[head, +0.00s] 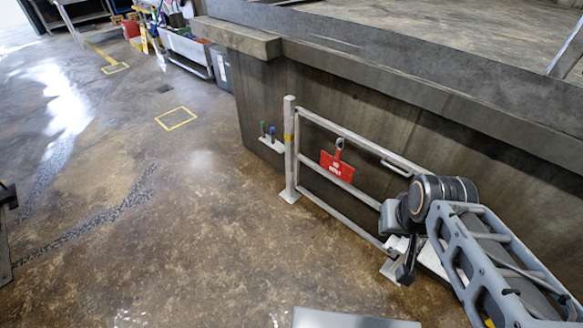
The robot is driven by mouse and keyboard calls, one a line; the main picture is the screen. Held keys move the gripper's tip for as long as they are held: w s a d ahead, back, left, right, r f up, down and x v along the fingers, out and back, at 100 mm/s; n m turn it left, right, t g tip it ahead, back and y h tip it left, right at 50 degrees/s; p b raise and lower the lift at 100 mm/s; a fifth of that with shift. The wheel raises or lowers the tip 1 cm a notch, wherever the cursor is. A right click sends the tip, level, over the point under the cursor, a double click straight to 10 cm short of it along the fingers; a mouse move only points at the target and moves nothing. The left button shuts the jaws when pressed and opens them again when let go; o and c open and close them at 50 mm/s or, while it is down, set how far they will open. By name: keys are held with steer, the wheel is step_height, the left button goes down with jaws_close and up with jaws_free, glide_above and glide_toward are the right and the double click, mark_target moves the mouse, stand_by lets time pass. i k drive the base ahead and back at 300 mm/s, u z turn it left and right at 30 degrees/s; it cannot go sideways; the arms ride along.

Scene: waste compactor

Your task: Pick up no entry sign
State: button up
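The red no entry sign (337,166), with white lettering, hangs from a hook on the metal rail gate (348,134) near the wall. It faces my camera and looks slightly tilted. My arm reaches in from the lower right, in front of the gate's right part. My gripper (404,272) is low, to the right of and below the sign, apart from it. It is small and dark here, and I cannot see whether its fingers are open or shut. My arm hides the gate's right end.
A concrete ledge (400,80) runs behind the gate. Small green and blue items (267,132) sit on a wall bracket left of the gate post (290,150). Bins (190,50) stand at the back.

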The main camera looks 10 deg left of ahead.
mark_target(333, 165)
steer(key=u, duration=0.7)
steer(key=k, duration=1.25)
steer(key=u, duration=1)
steer(key=i, duration=3)
steer(key=z, duration=1.65)
steer(key=i, duration=1.05)
steer(key=z, duration=0.95)
